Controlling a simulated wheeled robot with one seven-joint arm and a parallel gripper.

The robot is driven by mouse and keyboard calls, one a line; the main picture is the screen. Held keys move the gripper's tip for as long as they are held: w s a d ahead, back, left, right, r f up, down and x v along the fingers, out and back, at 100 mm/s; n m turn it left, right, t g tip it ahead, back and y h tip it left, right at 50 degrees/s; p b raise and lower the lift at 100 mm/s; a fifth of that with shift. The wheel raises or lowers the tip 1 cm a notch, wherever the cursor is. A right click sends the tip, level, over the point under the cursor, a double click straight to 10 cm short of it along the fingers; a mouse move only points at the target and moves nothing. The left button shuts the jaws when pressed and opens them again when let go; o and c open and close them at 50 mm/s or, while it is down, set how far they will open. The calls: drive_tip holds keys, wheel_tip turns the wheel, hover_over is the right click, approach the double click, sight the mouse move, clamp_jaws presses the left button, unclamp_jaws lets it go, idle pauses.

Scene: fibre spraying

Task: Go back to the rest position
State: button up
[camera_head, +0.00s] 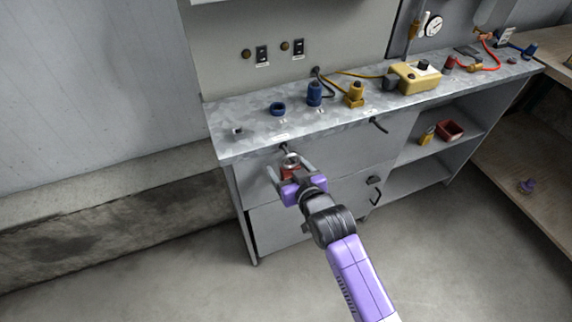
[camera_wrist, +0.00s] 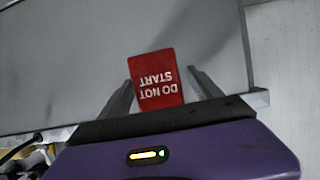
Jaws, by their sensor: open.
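My gripper (camera_head: 287,163) is in front of the grey bench's upper drawer front, below the bench top's front edge. Its two fingers are spread apart. In the wrist view, a red tag (camera_wrist: 158,80) reading "DO NOT START" upside down shows between the fingertips of my gripper (camera_wrist: 160,82). A gap shows at the right finger; whether the left finger touches the tag I cannot tell. In the head view, the red tag (camera_head: 291,174) is partly hidden by my gripper, with a small metallic round part just above it. What the tag hangs from is not clear.
The metal bench top (camera_head: 248,140) holds a blue ring (camera_head: 277,109), a blue cylinder (camera_head: 314,94), a yellow part (camera_head: 355,95) and a yellow box (camera_head: 415,77). A red bin (camera_head: 450,131) sits on the open shelf. A wooden shelf (camera_head: 520,170) stands right. Floor in front is clear.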

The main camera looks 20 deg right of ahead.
drive_tip(key=v, duration=0.7)
drive_tip(key=shift+r, duration=0.35)
drive_tip(key=s+r+t, duration=0.3)
drive_tip(key=r, duration=0.3)
drive_tip(key=s+r+g, duration=0.1)
drive_tip(key=s+g, duration=0.1)
drive_tip(key=s, duration=3.2)
drive_tip(key=shift+s+r, duration=0.3)
drive_tip(key=shift+r, duration=0.05)
